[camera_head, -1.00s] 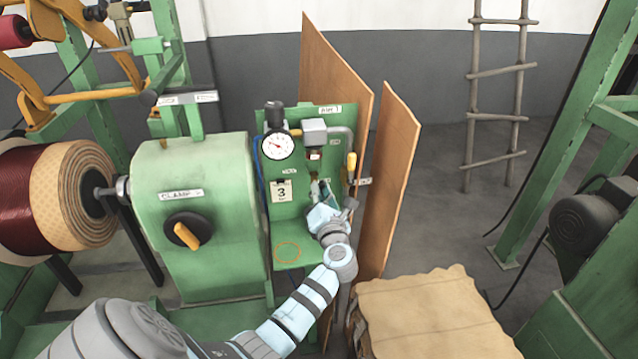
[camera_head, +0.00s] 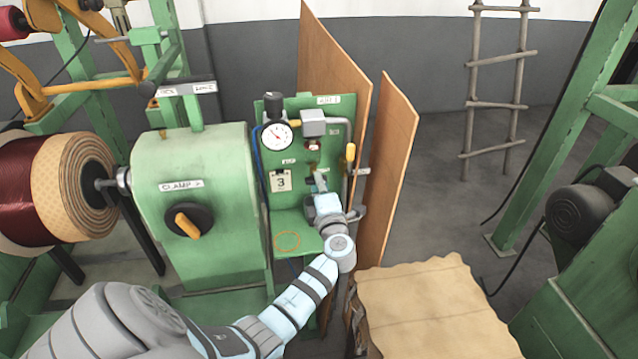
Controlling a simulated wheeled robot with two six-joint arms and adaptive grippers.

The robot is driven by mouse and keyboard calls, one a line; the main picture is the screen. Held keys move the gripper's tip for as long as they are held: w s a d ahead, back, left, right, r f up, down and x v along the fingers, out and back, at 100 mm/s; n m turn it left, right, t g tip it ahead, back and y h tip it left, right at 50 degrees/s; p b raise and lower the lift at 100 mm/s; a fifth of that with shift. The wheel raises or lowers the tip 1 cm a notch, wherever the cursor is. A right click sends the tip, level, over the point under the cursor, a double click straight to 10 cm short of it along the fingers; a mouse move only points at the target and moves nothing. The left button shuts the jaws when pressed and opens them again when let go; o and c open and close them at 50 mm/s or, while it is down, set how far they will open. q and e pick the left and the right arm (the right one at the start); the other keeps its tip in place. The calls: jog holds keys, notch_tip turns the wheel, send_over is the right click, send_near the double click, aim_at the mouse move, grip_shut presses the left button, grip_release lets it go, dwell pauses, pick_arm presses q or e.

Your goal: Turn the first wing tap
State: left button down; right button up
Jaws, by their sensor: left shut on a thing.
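My right gripper is not in view.
A yellow-handled lever (camera_head: 350,153) and brown boards (camera_head: 389,180) stand close on the right. A green clamp housing (camera_head: 200,225) with a yellow-handled knob (camera_head: 188,222) is left. Brown sheets (camera_head: 430,305) lie front right.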

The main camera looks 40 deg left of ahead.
pick_arm(q)
jog(key=shift+f+m, duration=0.1)
jog(key=shift+m, duration=0.4)
jog(key=c, duration=1.7)
grip_release()
jog(key=shift+o, duration=0.2)
jog(key=shift+d, duration=0.1)
jog(key=v, duration=1.2)
jog(key=shift+w, duration=0.15)
